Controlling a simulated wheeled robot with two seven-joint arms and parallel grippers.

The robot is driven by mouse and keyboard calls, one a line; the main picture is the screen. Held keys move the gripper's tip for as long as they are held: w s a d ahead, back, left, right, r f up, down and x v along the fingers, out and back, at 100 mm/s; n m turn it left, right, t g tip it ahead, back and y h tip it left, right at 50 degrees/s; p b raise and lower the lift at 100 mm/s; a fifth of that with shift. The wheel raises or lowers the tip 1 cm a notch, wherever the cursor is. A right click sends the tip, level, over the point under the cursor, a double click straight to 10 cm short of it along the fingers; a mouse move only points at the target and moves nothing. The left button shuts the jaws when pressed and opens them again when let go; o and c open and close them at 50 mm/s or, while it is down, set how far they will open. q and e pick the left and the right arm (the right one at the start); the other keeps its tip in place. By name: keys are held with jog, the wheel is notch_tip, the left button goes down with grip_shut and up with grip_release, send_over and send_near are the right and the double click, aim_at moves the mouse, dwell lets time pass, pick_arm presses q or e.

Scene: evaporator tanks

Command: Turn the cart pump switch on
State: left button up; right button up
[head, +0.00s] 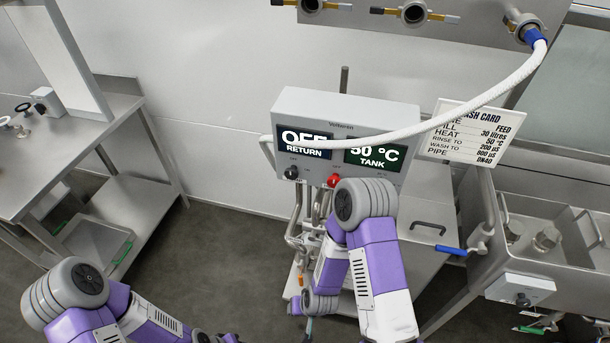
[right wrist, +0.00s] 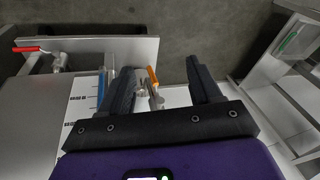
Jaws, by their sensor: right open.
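The cart's grey control box (head: 345,108) stands in the middle of the head view. Its left display (head: 305,143) reads OFF, RETURN, and its right display (head: 374,155) reads 50 °C, TANK. A black knob (head: 291,173) sits under the left display, and a red button or lamp (head: 333,180) is to its right. Which one is the pump switch I cannot read. My right gripper (right wrist: 160,75) is open and empty in the right wrist view, pointing down past an orange-handled valve (right wrist: 152,76). My left gripper is outside the head view.
A white hose (head: 455,118) crosses in front of the box. A wash card (head: 467,132) hangs to its right. A blue-handled valve (head: 451,250) and steel sink (head: 545,235) stand right. A steel table (head: 60,150) is at left, with open floor between.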

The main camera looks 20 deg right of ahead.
jog(key=w+d+r+t+h+p, duration=0.1)
jog(key=w+r+t+h+p, duration=0.2)
jog(key=w+r, duration=0.55)
jog(key=m+t+h+p, duration=0.4)
jog(key=t+h, duration=0.5)
send_near(290, 175)
jog(key=x, duration=0.8)
jog(key=shift+d+b, duration=0.15)
jog(key=shift+b, duration=0.2)
